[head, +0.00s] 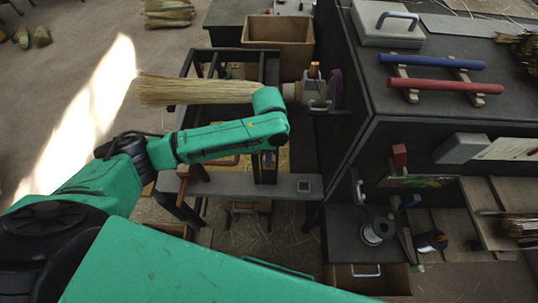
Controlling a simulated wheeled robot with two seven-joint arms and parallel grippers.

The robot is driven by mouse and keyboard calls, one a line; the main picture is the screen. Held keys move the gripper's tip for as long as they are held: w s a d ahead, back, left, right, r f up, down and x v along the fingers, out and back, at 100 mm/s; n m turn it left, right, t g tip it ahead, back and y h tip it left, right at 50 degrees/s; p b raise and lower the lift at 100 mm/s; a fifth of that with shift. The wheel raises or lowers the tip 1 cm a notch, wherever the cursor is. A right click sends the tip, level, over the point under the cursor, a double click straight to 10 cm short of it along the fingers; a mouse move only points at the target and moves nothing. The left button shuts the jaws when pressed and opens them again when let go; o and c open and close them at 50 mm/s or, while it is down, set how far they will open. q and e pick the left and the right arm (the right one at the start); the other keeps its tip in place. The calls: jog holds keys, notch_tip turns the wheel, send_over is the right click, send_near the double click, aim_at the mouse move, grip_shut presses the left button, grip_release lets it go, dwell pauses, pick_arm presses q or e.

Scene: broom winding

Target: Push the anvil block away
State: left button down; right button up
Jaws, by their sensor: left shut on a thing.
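My left arm reaches in from the left, and its wrist bends over the dark machine frame. My left gripper (293,93) is small and partly hidden at the end of the wrist. It is shut at a light grey block (308,88) with a metal handle, which appears to be the anvil block; the exact contact is hard to see. A straw broom bundle (195,91) lies level to the left of the wrist, its right end hidden behind the wrist. My right gripper is not in view.
A dark bench (364,75) stands close on the right, bearing a grey case (385,25) and blue (430,61) and red (445,86) rods on a rack. A cardboard-brown bin (278,29) stands behind the frame. The floor at left is mostly clear.

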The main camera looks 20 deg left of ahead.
pick_arm(q)
jog(key=shift+r, duration=0.1)
jog(key=w+a+b, duration=0.1)
jog(key=w, duration=0.2)
jog(key=w+b, duration=0.2)
jog(key=w, duration=0.2)
jog(key=w+a+b, duration=0.1)
jog(key=w, duration=0.3)
jog(key=shift+w+a+f, duration=0.15)
jog(key=shift+a+f, duration=0.15)
jog(key=shift+a, duration=0.05)
jog(key=shift+w+a+r, duration=0.1)
jog(key=shift+w+r, duration=0.05)
jog(key=shift+w, duration=0.1)
jog(key=shift+r, duration=0.3)
jog(key=c, duration=0.7)
grip_release()
jog(key=shift+w+f, duration=0.1)
jog(key=shift+f, duration=0.05)
